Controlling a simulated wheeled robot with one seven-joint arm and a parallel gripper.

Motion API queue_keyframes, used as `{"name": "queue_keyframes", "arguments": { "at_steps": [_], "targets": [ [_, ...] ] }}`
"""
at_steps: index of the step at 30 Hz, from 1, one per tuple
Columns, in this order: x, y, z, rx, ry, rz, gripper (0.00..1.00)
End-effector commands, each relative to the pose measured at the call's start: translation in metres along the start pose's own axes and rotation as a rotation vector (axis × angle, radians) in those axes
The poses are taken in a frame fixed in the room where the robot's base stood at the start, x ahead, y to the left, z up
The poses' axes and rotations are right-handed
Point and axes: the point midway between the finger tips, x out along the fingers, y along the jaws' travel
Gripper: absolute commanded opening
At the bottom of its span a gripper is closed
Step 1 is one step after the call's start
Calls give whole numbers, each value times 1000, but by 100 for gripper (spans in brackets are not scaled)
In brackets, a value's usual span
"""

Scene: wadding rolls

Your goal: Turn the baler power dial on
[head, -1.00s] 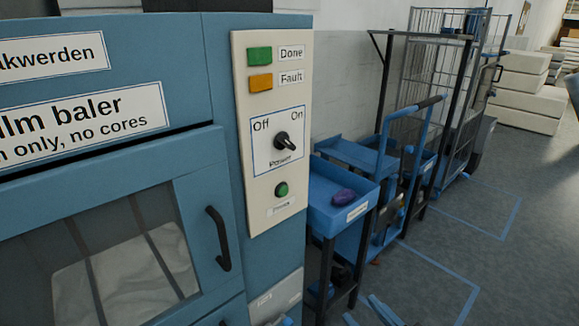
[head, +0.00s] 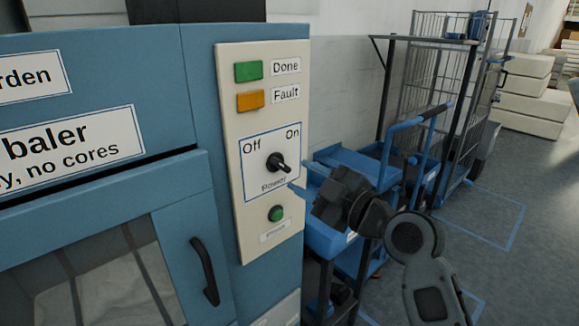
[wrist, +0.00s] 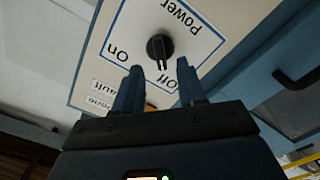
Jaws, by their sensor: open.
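The black power dial (head: 278,162) sits on the cream control panel (head: 232,135) of the blue baler, with "Off" at its upper left and "On" at its upper right. In the wrist view the dial (wrist: 160,46) appears upside down, and its pointer is turned toward the "Off" label. My gripper (head: 303,178) is just right of the dial in the head view, in front of the panel. In the wrist view my gripper (wrist: 159,70) has its two blue fingers apart and empty, pointing at the dial. The dial shows between the fingertips, and I see no contact.
A green Done light (head: 249,71), an orange Fault light (head: 251,101) and a green button (head: 276,213) share the panel. The baler door handle (head: 204,271) juts out at lower left. A blue cart (head: 345,158) and a wire cage trolley (head: 437,70) stand to the right.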

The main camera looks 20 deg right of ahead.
Motion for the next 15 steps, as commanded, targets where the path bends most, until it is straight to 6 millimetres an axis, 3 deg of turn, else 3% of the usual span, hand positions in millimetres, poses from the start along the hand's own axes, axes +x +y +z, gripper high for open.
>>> {"name": "queue_keyframes", "arguments": {
  "at_steps": [6,15],
  "targets": [
    [33,1,-2,1,1,0,40],
    [49,0,0,2,-1,1,40]
  ]
}}
